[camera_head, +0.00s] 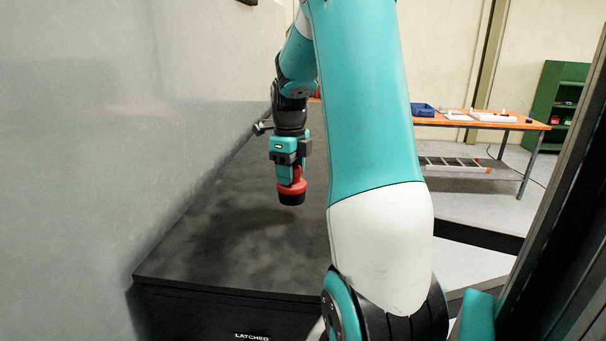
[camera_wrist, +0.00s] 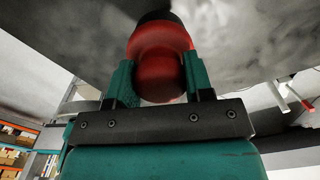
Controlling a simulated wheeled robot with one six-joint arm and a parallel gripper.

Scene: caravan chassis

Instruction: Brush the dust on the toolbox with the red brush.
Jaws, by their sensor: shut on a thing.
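The toolbox (camera_head: 240,250) is a large dark box with a flat top and a label reading "LATCHED" on its front. Greyish patches of dust (camera_head: 205,235) show on its top. My gripper (camera_head: 291,172) points down over the toolbox top and is shut on the red brush (camera_head: 292,187), which has a dark lower end. In the wrist view the red brush (camera_wrist: 160,65) sits between the two teal fingers, with the dusty surface (camera_wrist: 235,40) beyond it. I cannot tell whether the brush touches the top. My arm hides part of the toolbox's right side.
A pale wall (camera_head: 120,120) runs along the toolbox's left side. At the back right stands an orange-topped table (camera_head: 530,125) with a blue bin (camera_head: 423,110) and white items. A ladder (camera_head: 455,164) lies below it. A green shelf (camera_head: 553,95) is farther right.

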